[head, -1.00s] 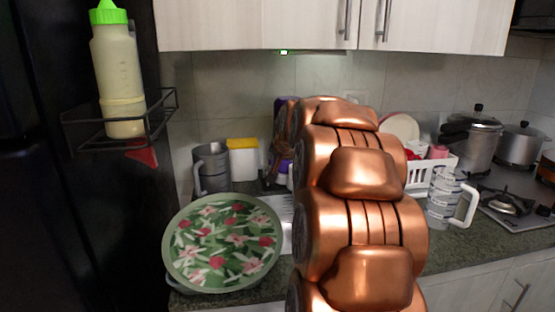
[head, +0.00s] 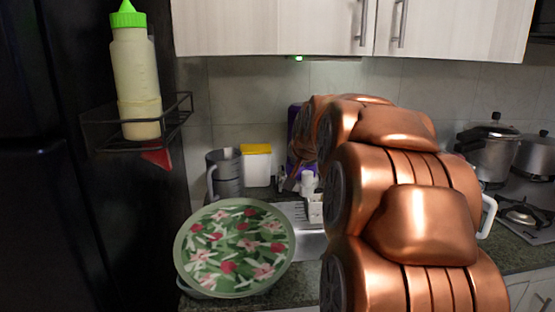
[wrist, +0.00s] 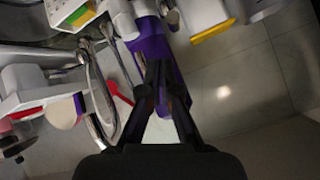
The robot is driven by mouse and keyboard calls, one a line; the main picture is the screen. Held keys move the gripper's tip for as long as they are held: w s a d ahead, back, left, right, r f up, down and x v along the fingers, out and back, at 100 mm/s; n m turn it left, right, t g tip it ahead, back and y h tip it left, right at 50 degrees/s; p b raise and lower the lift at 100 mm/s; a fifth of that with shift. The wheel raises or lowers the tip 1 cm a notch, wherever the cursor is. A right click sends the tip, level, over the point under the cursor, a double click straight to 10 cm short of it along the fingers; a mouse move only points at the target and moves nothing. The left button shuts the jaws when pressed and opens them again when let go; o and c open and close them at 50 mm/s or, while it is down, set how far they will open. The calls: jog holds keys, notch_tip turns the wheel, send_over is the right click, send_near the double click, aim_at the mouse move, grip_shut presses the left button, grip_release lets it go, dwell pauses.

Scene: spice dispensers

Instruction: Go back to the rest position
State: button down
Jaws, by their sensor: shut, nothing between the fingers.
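My gripper (wrist: 165,75) shows in the wrist view with its dark fingers drawn together and nothing held. A purple object (wrist: 155,45) lies beyond the fingertips; whether they touch it I cannot tell. In the head view my copper-coloured arm fills the centre and right, and my gripper is hidden behind it. The purple object also shows in part at the arm's left edge (head: 296,135). A squeeze bottle with a green cap (head: 135,80) stands upright on a black wire shelf (head: 100,145) at the upper left.
A green floral round tray (head: 235,248) is at the counter's left. Behind it are a grey jug (head: 223,175) and a yellow-lidded container (head: 256,165). Cabinets (head: 270,28) hang above. Pots (head: 490,150) and a stove (head: 525,215) are at right. A metal faucet (wrist: 100,85) is near the fingers.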

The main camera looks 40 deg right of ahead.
dwell(0.4)
jog(key=s+a+f+n+g+y+p, duration=0.1)
jog(key=s+a+f+n+y+p, duration=0.1)
jog(key=a, duration=0.7)
jog(key=s+a+f+n+g+y+p, duration=0.1)
jog(key=s+a+f+n+p, duration=0.1)
jog(key=a, duration=0.6)
jog(key=s+a+f+n+g+y+p, duration=0.2)
jog(key=s+a+f, duration=0.1)
jog(key=a, duration=0.6)
jog(key=shift+a+f+n+y, duration=0.3)
jog(key=shift+a+f+n, duration=0.05)
jog(key=shift+n, duration=0.05)
jog(key=s+a+f+n+g+p, duration=0.2)
jog(key=s+a, duration=0.3)
jog(key=s, duration=0.5)
jog(key=s+a+f+n+g+p, duration=0.1)
jog(key=s+a+n+g+p, duration=0.2)
jog(key=s+a, duration=0.3)
jog(key=s+g, duration=0.1)
jog(key=s, duration=0.4)
jog(key=shift+s+a+f+n+g+y, duration=0.15)
jog(key=shift+a+f+n+g+y, duration=0.15)
jog(key=shift+f+y, duration=0.1)
jog(key=shift+d, duration=0.1)
